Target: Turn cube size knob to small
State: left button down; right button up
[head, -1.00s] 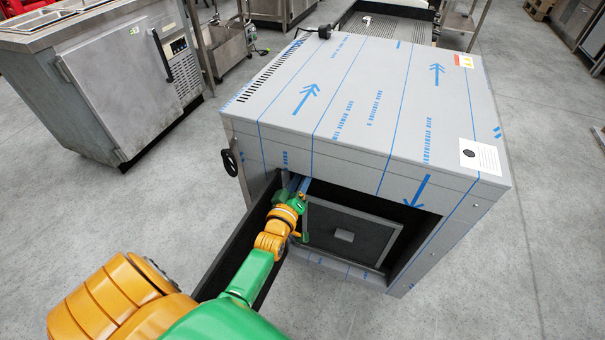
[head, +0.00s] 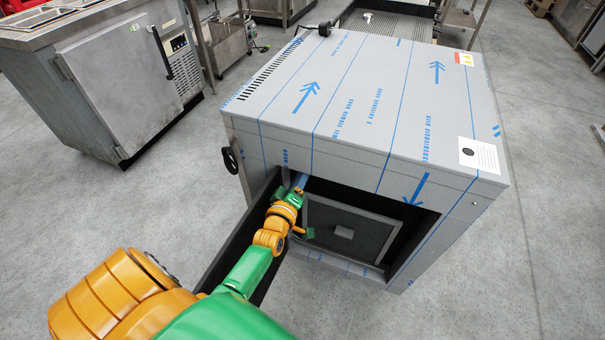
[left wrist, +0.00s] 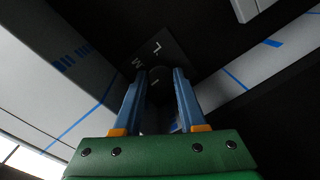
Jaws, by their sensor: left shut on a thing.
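The ice machine (head: 340,120) stands in the middle of the head view with its front opening exposed. In the left wrist view the cube size knob (left wrist: 157,84) is a dark round shape, hard to make out, on a black label plate (left wrist: 174,52). Pale letters that look like L and M show on the plate; a small mark shows on the knob. My left gripper (left wrist: 158,75) has its blue fingers on either side of the knob, shut on it. In the head view my left gripper (head: 300,182) reaches inside the opening's upper left, its fingertips largely hidden. My right gripper is not in view.
An open black door panel (head: 226,250) stands left of the opening, close along my left arm. A dark inner panel (head: 345,234) sits inside. A steel fridge counter (head: 110,90) is at left.

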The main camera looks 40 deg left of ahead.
pick_arm(q)
jog(key=shift+c, duration=2.4)
grip_release()
jog(key=p+v, duration=0.1)
jog(key=v, duration=0.6)
jog(key=shift+p, duration=0.3)
jog(key=shift+s+f, duration=0.1)
jog(key=shift+f, duration=0.05)
